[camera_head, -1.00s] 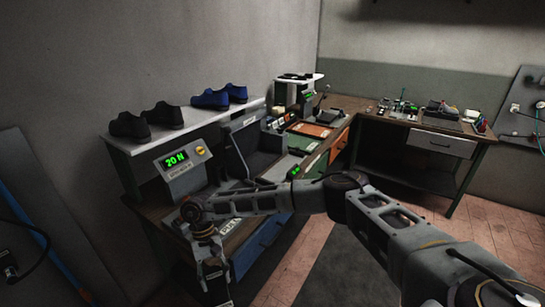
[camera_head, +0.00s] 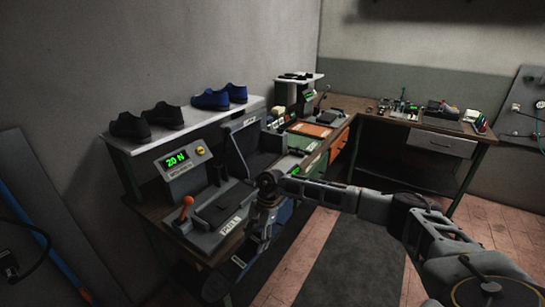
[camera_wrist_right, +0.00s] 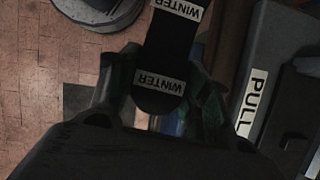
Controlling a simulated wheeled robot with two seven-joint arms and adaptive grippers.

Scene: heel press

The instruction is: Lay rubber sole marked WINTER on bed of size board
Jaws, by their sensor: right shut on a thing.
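The black rubber sole marked WINTER (camera_wrist_right: 158,50) shows in the right wrist view with two white WINTER labels. My right gripper (camera_wrist_right: 160,92) is shut on it, one finger on each side. In the head view the right gripper (camera_head: 236,266) hangs low in front of the near bench, and the dark sole at its end is hard to make out. I cannot tell for sure which fixture is the size board. My left gripper is not in view.
A grey tester with a 20 N display (camera_head: 184,161), an orange lever (camera_head: 184,208) and a PULL label (camera_head: 230,225) stands on the near bench. Black shoes (camera_head: 147,121) and blue shoes (camera_head: 219,97) sit on a white shelf (camera_head: 122,144). The floor (camera_head: 338,262) at right is open.

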